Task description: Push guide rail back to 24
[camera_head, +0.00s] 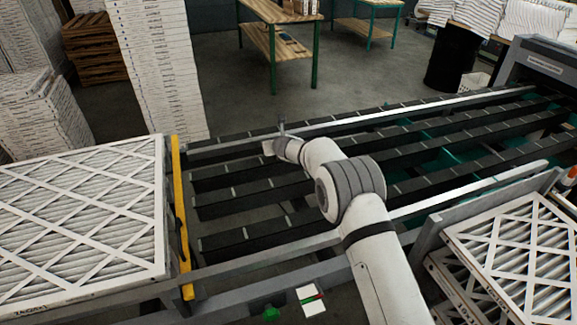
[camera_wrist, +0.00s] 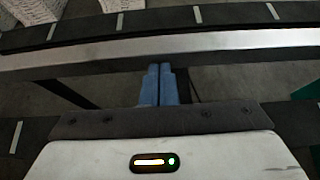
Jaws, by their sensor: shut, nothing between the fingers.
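The guide rail (camera_head: 430,106) is a long pale metal bar along the far side of the dark conveyor strips. In the wrist view the guide rail (camera_wrist: 230,40) crosses the whole picture just ahead of the fingers. My gripper (camera_head: 281,127) reaches over the conveyor to the left part of this rail. In the wrist view my gripper (camera_wrist: 160,70) has its two blue fingers shut together, with nothing between them. The fingertips are at the rail's near edge; I cannot tell whether they touch it. No number 24 is readable in either view.
A second pale rail (camera_head: 470,190) runs along the near side. A yellow bar (camera_head: 180,220) stands between the conveyor and boxed filters (camera_head: 80,220) at left. More filters (camera_head: 520,250) lie at right. A tall stack (camera_head: 155,70) stands behind. A machine (camera_head: 540,65) closes the right end.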

